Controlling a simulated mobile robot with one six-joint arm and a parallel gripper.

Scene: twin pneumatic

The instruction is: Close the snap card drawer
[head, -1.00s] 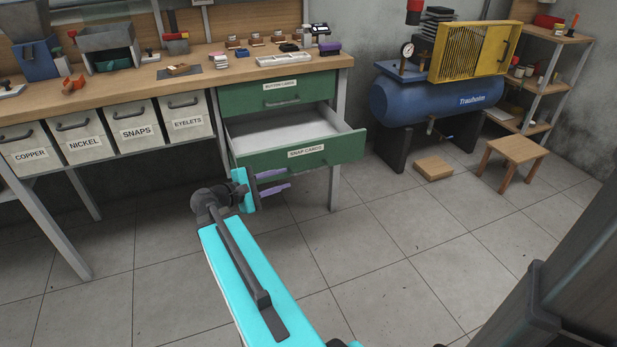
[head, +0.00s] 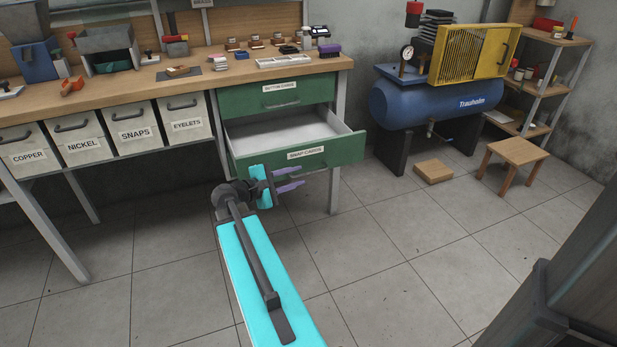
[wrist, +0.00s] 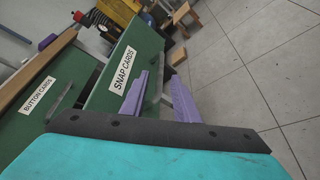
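The snap card drawer (head: 345,148), green with a white "SNAP CARDS" label, is pulled well out of the bench. Its pale inside shows and looks empty. Its front also shows in the wrist view (wrist: 105,95). My gripper (head: 301,177) is in front of the drawer's lower front. Its two purple fingers are apart in the wrist view (wrist: 160,78), with part of the dark drawer handle (wrist: 158,88) seen between them. I cannot tell whether they touch the handle. Nothing is held.
The shut button cards drawer (head: 250,98) is directly above. Labelled bins (head: 130,135) hang to the left. A blue compressor (head: 425,100), a cardboard box (head: 433,172) and a wooden stool (head: 515,152) stand to the right. The tiled floor in front is clear.

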